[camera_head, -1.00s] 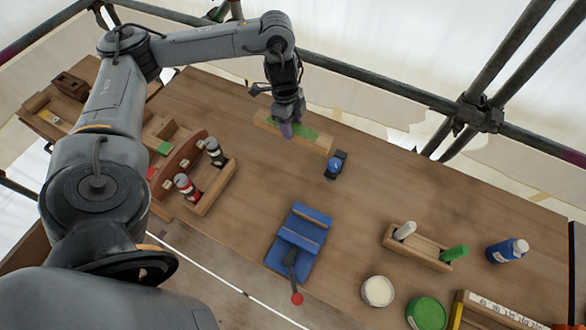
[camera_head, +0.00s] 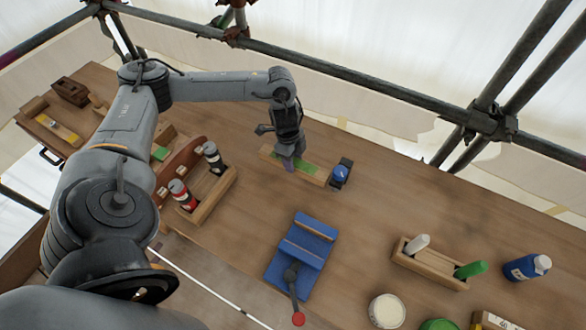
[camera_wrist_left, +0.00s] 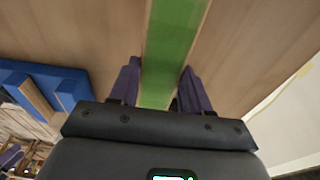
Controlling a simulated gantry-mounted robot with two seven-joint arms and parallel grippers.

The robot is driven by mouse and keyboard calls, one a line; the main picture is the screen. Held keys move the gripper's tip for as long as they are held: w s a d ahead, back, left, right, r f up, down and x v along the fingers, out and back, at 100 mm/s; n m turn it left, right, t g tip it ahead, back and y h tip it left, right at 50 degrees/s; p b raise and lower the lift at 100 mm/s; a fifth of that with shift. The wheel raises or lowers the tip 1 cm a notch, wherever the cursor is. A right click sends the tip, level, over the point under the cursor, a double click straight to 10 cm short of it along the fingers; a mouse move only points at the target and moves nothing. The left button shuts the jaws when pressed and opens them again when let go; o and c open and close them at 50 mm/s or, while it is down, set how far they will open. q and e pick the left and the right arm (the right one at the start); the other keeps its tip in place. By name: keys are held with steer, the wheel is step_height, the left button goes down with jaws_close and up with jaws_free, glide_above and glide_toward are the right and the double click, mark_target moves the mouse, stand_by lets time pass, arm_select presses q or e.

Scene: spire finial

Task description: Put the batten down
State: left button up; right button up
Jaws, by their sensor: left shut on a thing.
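The batten (camera_head: 314,173) is a pale wooden strip with a green band along its top. It lies lengthwise at the back middle of the bench, with its right end close by a small dark block with a blue part (camera_head: 341,174); I cannot tell if they touch. My left gripper (camera_head: 289,163) is shut on the batten from above. In the left wrist view the green band (camera_wrist_left: 172,50) runs between the purple fingers (camera_wrist_left: 157,92). Whether the batten's underside rests on the bench is hard to tell. My right gripper is not in view.
A blue fixture (camera_head: 290,262) with a red-knobbed lever stands in front. A wooden rack (camera_head: 211,190) with bottles is at left. A wooden holder (camera_head: 432,264) with white and green sticks, a blue bottle (camera_head: 527,267) and a white pot (camera_head: 387,311) are at right.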

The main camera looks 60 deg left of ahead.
arm_select(q)
steer(key=shift+f+b, duration=0.35)
steer(key=shift+f, duration=2.1)
steer(key=shift+f, duration=0.1)
steer(key=o, duration=1.2)
steer(key=r, duration=0.4)
steer(key=r+p, duration=0.1)
steer(key=r, duration=0.3)
steer(key=s+a+r, duration=0.1)
steer(key=r, duration=0.3)
steer(key=shift+a+p, duration=0.1)
steer(key=shift+p, duration=0.25)
steer(key=shift+r, duration=0.1)
